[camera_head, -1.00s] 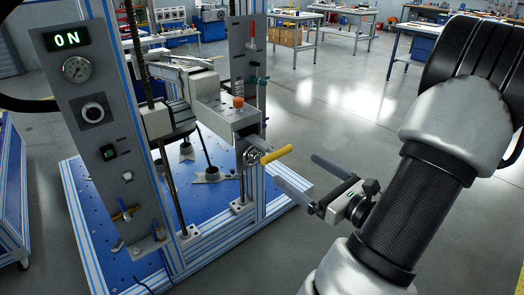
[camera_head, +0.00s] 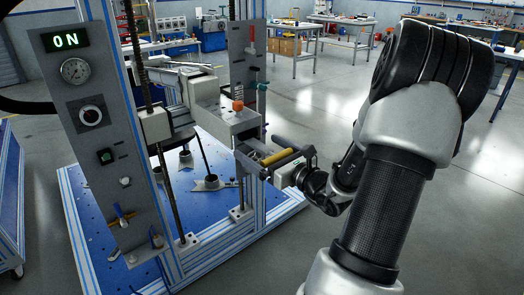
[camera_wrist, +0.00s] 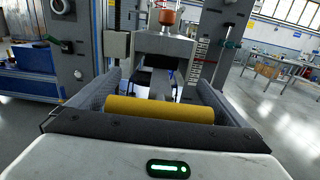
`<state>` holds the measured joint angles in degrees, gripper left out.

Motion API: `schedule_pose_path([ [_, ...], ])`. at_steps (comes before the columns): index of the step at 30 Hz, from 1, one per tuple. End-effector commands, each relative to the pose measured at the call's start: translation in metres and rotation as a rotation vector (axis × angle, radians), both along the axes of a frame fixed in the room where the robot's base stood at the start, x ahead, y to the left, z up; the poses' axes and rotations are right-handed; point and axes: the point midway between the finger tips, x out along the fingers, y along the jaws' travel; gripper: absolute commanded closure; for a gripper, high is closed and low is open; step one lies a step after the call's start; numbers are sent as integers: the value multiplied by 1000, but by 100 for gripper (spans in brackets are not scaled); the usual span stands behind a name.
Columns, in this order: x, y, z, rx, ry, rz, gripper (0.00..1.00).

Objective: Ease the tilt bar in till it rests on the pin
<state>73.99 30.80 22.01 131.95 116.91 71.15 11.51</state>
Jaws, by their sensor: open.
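The yellow grip, which I take for the tilt bar's handle (camera_head: 278,156), sticks out from the front of the machine's grey head. In the wrist view the yellow grip (camera_wrist: 160,108) lies crosswise between my fingers, close in front of the palm. My gripper (camera_head: 262,152) is open, with one finger on either side of the grip; its fingertips point at the machine. I cannot tell whether either finger touches it. The rest of the bar and the pin cannot be made out.
The grey head bears an orange knob (camera_head: 238,105), which also shows in the wrist view (camera_wrist: 167,17). The control panel (camera_head: 100,130) reads ON at the left. A teal-handled lever (camera_head: 262,86) is on the right upright. The floor to the right is open.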

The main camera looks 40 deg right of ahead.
Motion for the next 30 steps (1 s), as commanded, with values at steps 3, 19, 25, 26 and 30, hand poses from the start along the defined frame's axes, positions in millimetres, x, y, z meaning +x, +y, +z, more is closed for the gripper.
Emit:
schedule_pose_path([
  [3, 0, 0, 0, 0, 0, 0, 2],
  [19, 2, 1, 0, 0, 0, 1, 61],
  [25, 25, 3, 1, 0, -1, 3, 61],
  [26, 27, 3, 0, 1, 0, 3, 61],
  [30, 26, 2, 0, 1, 1, 1, 61],
])
